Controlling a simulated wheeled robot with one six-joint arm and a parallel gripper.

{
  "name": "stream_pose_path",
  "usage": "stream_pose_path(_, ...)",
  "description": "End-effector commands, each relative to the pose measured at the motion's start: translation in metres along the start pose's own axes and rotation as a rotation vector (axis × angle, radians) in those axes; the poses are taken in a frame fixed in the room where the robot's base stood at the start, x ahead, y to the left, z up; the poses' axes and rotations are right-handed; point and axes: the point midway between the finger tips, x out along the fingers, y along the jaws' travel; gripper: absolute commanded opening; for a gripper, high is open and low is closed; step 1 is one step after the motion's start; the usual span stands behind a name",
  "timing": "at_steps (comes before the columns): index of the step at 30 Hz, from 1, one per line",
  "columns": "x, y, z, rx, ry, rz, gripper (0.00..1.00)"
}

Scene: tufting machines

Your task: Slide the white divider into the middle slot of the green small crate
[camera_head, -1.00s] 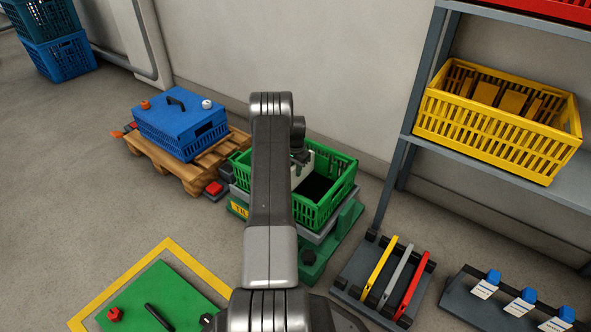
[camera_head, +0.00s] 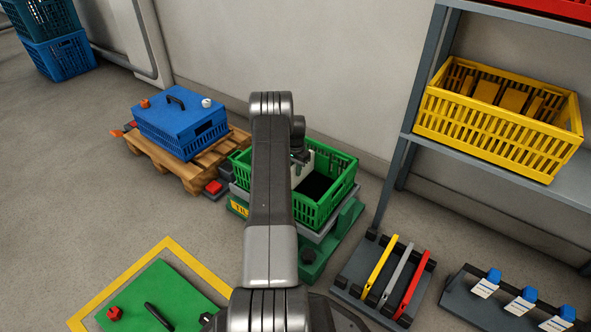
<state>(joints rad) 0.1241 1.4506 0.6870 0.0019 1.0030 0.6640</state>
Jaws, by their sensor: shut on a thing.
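The green small crate (camera_head: 325,208) stands on a grey and green stand in the middle of the view. The white divider (camera_head: 307,162) is at the crate's inside, upright, its top part showing near the far left of the opening. My gripper (camera_head: 300,158) is at the divider's top edge and is shut on it. My own arm covers the left part of the crate and much of the divider. I cannot tell how deep the divider sits or whether it is in the middle slot.
A blue crate with a lid (camera_head: 180,115) sits on a wooden pallet (camera_head: 205,165) to the left. A rack (camera_head: 350,283) with yellow, grey and red panels stands at the front right. A shelf (camera_head: 470,150) with a yellow crate (camera_head: 490,135) is at the right.

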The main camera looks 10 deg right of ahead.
Motion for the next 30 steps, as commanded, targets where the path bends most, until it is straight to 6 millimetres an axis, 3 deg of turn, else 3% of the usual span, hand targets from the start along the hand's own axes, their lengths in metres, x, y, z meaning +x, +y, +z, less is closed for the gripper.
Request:
stream_pose_path(10,0.0059,-0.0001,-0.0002,0.0,0.0,0.0,0.0)
stream_pose_path(11,0.0053,-0.0001,-0.0002,0.0,0.001,0.0,0.22)
stream_pose_path(14,0.005,-0.0001,-0.0001,0.0,0.0,0.0,0.41)
stream_pose_path(20,0.0051,0.0,-0.0001,0.0,0.0,0.0,0.43)
stream_pose_path(24,0.0053,0.0,0.0001,0.0,0.0,0.0,0.65)
stream_pose_path(30,0.0053,0.0,0.0,0.0,0.0,0.0,0.65)
